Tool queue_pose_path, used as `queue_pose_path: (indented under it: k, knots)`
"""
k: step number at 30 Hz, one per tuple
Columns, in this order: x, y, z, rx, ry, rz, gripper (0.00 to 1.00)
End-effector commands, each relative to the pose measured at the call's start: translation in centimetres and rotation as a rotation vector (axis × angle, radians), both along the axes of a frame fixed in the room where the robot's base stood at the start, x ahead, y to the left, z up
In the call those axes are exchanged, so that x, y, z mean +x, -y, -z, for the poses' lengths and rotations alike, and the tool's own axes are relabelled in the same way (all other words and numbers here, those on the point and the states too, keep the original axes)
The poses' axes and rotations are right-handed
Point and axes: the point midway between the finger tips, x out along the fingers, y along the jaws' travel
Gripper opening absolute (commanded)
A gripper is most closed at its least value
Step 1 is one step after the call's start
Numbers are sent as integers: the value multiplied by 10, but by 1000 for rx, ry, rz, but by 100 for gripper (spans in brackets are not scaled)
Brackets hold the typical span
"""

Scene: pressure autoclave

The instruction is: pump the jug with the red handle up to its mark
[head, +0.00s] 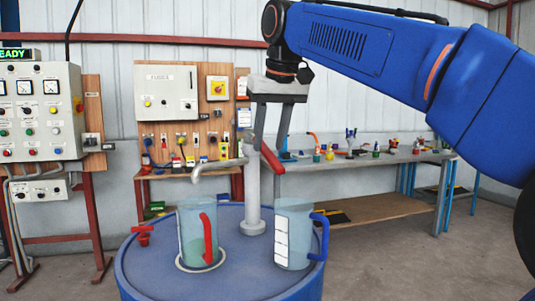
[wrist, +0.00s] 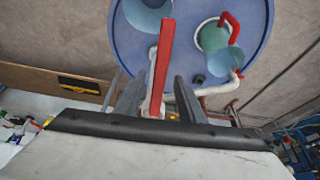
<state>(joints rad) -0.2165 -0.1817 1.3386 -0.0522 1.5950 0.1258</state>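The jug with the red handle (head: 189,233) stands upright on a pale ring on the blue drum, below the pump's spout (head: 215,166). Greenish liquid shows in its lower part; I cannot make out its mark. In the wrist view the jug (wrist: 212,38) is at upper right. The grey hand pump (head: 253,195) rises from the drum, with a red lever (head: 271,158) sloping down to the right. My gripper (head: 270,132) is above the pump, fingers pointing down. In the wrist view the red lever (wrist: 162,62) lies between the fingers (wrist: 159,80), with gaps on both sides.
A jug with a blue handle (head: 293,240) and white scale strip stands on the drum (head: 240,281), right of the pump. A red tap (head: 142,235) is at the drum's left edge. A grey workbench (head: 370,160) and a control panel (head: 40,110) stand behind.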

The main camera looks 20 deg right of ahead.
Motion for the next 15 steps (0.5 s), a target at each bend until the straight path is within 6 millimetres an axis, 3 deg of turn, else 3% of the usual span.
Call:
queue_pose_path:
  k: [6, 15]
  knots:
    - [11, -1, 28, 0, -2, 0, 36]
    - [16, -1, 39, 0, 0, 0, 36]
